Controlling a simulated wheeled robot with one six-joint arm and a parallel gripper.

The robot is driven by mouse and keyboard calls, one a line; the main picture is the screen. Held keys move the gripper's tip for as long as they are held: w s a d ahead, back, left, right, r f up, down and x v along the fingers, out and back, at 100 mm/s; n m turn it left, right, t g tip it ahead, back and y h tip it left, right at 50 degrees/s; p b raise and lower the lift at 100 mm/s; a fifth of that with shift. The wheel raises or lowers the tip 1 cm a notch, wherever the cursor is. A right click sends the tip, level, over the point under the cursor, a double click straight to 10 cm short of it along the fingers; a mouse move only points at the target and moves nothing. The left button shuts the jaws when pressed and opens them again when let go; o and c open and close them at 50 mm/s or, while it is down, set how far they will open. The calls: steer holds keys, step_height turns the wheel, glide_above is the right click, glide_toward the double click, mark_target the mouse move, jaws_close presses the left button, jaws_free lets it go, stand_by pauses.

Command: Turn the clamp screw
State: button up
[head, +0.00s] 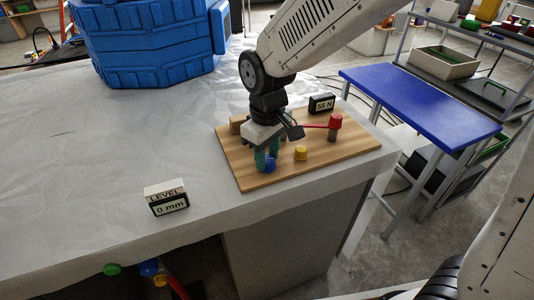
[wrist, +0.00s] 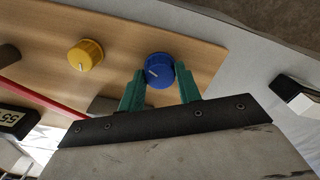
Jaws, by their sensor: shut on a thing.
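A wooden board (head: 242,174) lies on the grey table, and my gripper (head: 266,160) points down over its front left part. In the wrist view my gripper's green fingers (wrist: 161,88) are shut on the sides of a round blue knob (wrist: 159,66) with a white pointer line. The blue knob also shows low between the fingers in the head view (head: 270,165). A yellow knob (head: 301,152) stands apart to the right. A red knob (head: 335,121) tops a post at the board's right, with a red bar (head: 316,126) beside it. No label tells which one is the clamp screw.
A display reading 55 N (head: 321,104) stands at the board's back. A LEVEL display reading 0 mm (head: 166,198) stands on the table at front left. A large blue ribbed body (head: 150,45) fills the back left. The table between is clear.

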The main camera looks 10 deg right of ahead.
mark_target(267, 159)
steer(key=m, duration=0.7)
stand_by(0.6)
steer(key=o, duration=1)
steer(key=shift+c, duration=0.2)
steer(key=shift+r, duration=0.1)
step_height(267, 159, up, 8)
steer(key=shift+f, duration=0.15)
